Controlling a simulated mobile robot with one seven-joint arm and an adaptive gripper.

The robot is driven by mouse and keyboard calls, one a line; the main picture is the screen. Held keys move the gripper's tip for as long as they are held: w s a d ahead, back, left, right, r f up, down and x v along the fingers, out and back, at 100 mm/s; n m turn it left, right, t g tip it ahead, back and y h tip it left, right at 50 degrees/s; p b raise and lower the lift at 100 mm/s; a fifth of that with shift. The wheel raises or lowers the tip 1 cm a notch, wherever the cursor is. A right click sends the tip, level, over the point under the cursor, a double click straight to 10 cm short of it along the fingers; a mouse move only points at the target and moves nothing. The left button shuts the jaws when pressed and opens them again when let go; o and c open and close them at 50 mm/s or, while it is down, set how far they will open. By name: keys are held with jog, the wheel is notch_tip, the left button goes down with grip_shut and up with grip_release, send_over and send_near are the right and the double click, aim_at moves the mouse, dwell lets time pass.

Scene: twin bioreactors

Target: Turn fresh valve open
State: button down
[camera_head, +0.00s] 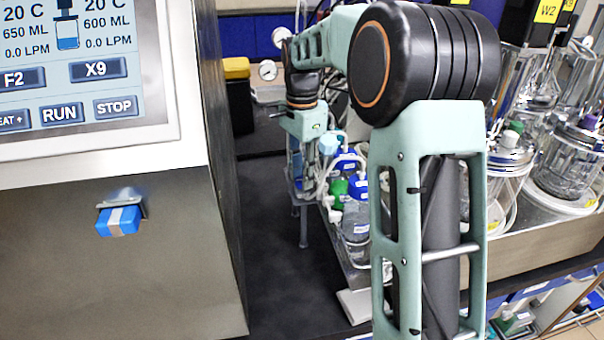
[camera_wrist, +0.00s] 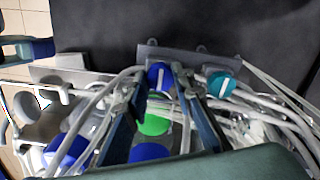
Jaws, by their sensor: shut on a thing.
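A blue round valve knob (camera_wrist: 160,76) with a white stripe stands on a grey bracket in the wrist view. The stripe runs roughly up and down the picture. My gripper (camera_wrist: 161,82) reaches down to this knob, with one finger on each side, shut on it. A teal knob (camera_wrist: 221,83) with a slanted white stripe sits to the right on the same bracket, apart from the fingers. In the head view my gripper (camera_head: 311,178) points down beside the bottles, and its fingertips and the held knob are largely hidden. I cannot read which valve is the fresh one.
Bottles with blue (camera_head: 354,186) and green (camera_head: 338,188) caps and pale tubes crowd close to my gripper. A control console (camera_head: 110,260) stands at left, with a blue striped part (camera_head: 118,221) on its front. Glass vessels (camera_head: 570,160) stand at right. The dark bench (camera_head: 275,260) is clear in front.

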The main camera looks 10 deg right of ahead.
jog(key=shift+n, duration=0.3)
jog(key=n+p, duration=0.2)
jog(key=n, duration=0.1)
jog(key=shift+r+n, duration=0.1)
jog(key=shift+n, duration=0.3)
jog(key=n+p, duration=0.1)
jog(key=n, duration=0.3)
jog(key=shift+n+p, duration=0.3)
jog(key=n+p, duration=0.1)
jog(key=n, duration=0.3)
jog(key=n+p, duration=0.1)
jog(key=n, duration=0.3)
jog(key=shift+n, duration=0.6)
jog(key=c, duration=1.7)
grip_release()
jog(key=shift+o, duration=0.2)
